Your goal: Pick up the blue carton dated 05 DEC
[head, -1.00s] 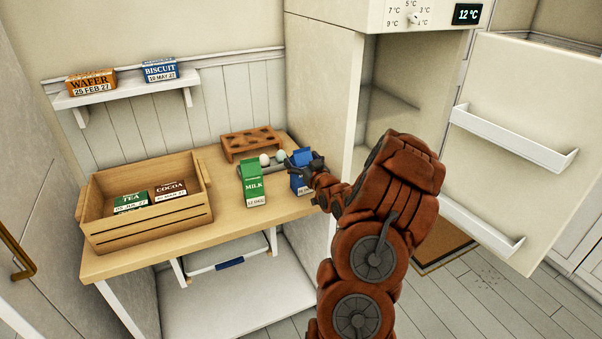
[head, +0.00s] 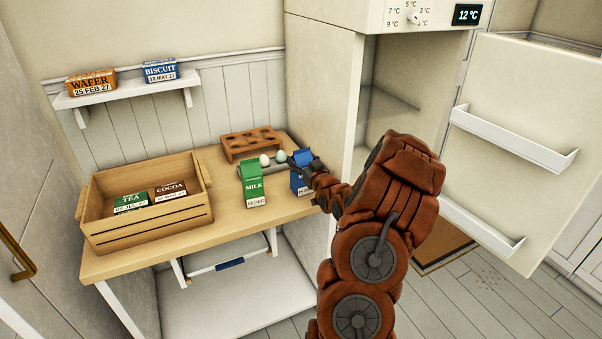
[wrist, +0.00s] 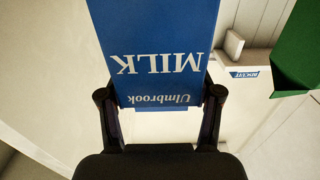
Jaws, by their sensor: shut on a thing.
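A blue milk carton (head: 297,177) stands upright at the right end of the wooden table in the head view. My gripper (head: 303,169) is shut on it from the right, and my gripper partly hides it. In the wrist view the blue carton (wrist: 160,60) fills the middle, with MILK and Ulmbrook upside down, between the two fingers of my gripper (wrist: 160,98). Its date label is mostly hidden in the head view and cannot be read.
A green milk carton (head: 253,184) stands just left. Two eggs and a brown egg rack (head: 251,143) are behind. A wooden crate (head: 150,221) holds tea and cocoa boxes. The open fridge (head: 325,90) and its door (head: 535,150) are right.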

